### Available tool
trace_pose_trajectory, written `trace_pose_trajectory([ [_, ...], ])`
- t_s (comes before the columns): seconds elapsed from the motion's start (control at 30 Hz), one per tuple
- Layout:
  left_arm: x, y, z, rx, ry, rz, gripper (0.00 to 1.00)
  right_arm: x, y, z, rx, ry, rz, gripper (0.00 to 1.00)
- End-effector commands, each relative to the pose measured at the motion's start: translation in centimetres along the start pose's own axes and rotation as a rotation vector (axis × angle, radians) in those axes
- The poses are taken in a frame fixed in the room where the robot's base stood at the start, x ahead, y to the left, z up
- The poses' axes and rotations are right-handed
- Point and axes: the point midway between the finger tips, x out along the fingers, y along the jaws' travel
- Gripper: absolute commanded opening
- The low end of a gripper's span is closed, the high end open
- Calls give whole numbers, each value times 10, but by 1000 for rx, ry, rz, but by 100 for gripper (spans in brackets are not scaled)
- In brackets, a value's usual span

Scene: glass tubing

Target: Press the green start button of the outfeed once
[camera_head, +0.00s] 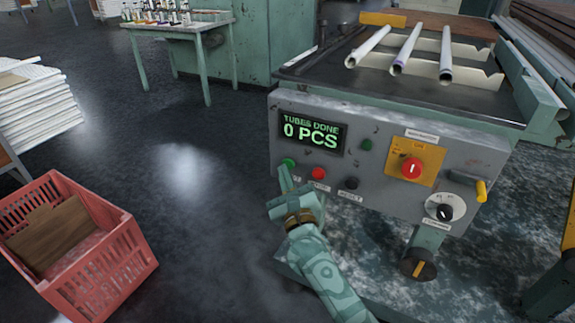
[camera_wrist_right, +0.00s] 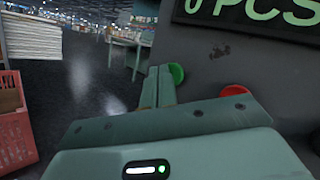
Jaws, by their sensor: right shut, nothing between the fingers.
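The green start button (camera_head: 289,163) is at the left end of the button row on the grey control panel (camera_head: 385,118), below a display reading "TUBES DONE 0 PCS" (camera_head: 312,132). My right gripper (camera_head: 284,174) is shut and empty, its fingertips at or just in front of the green button. In the right wrist view the closed fingers (camera_wrist_right: 159,72) overlap the left side of the green button (camera_wrist_right: 177,74); I cannot tell whether they touch it. A red button (camera_head: 319,173) sits just right of it and also shows in the wrist view (camera_wrist_right: 234,90). My left gripper is out of view.
A black button (camera_head: 351,183), a red knob on a yellow plate (camera_head: 411,168) and a selector dial (camera_head: 444,212) are further right on the panel. Glass tubes (camera_head: 405,50) lie on the machine top. A red crate (camera_head: 88,280) stands on the floor at left.

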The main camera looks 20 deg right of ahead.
Motion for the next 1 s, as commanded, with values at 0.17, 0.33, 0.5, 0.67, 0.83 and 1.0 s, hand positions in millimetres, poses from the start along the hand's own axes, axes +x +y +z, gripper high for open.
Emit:
trace_pose_trajectory([
  [0.17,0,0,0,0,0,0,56,2,-1,-1,0,0,0,0],
  [0.33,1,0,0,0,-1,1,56,3,-2,-2,0,0,0,0],
  [0.5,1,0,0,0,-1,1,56,4,-3,-3,-1,-1,0,0],
  [0.67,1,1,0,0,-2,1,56,6,-4,-4,-1,-1,0,0],
  [0.83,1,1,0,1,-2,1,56,7,-5,-5,0,0,0,0],
  [1.0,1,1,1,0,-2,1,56,7,-5,-5,0,0,0,0],
])
